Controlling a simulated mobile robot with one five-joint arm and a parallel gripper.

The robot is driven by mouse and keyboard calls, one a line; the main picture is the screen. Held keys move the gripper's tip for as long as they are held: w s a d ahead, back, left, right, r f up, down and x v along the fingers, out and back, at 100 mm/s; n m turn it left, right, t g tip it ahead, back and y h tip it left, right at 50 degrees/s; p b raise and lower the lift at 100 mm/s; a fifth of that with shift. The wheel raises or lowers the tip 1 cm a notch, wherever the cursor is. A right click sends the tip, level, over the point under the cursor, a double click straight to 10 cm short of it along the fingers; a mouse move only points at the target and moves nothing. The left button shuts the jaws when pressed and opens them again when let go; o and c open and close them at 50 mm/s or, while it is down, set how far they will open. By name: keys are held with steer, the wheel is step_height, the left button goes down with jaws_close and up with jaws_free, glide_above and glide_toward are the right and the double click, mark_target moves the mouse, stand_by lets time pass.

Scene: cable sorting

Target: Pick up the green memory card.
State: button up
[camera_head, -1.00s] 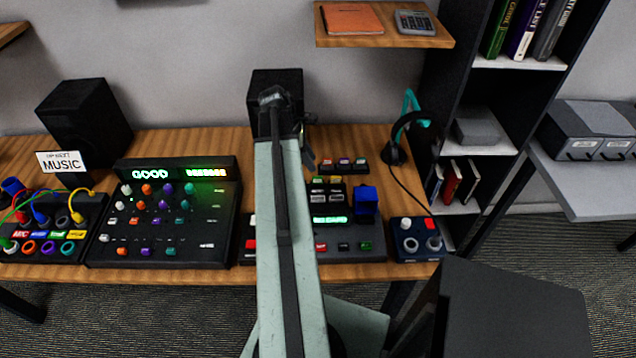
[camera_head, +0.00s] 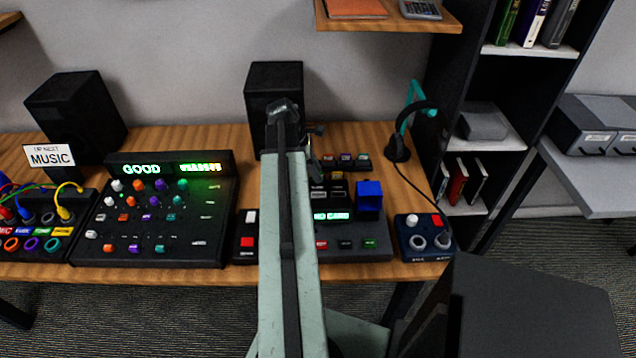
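A small dark rack (camera_head: 346,165) stands at the back of the desk, right of my arm, holding several small cards with coloured tops. One at its right end looks green (camera_head: 362,157) and may be the green memory card; it is too small to be sure. My gripper (camera_head: 315,150) is just left of this rack, at the far end of my pale green arm. Its fingers are dark and partly hidden by the arm, so I cannot tell whether they are open or shut. I see nothing held.
A black device with a blue block (camera_head: 369,195) stands in front of the rack. A black speaker (camera_head: 275,80) is behind my arm. A headphone stand (camera_head: 398,148) is right of the rack. A blue control box (camera_head: 424,238) sits at the desk's right end. A mixer (camera_head: 155,215) is left.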

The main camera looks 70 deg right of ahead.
jaws_close()
steer(key=shift+r, duration=0.1)
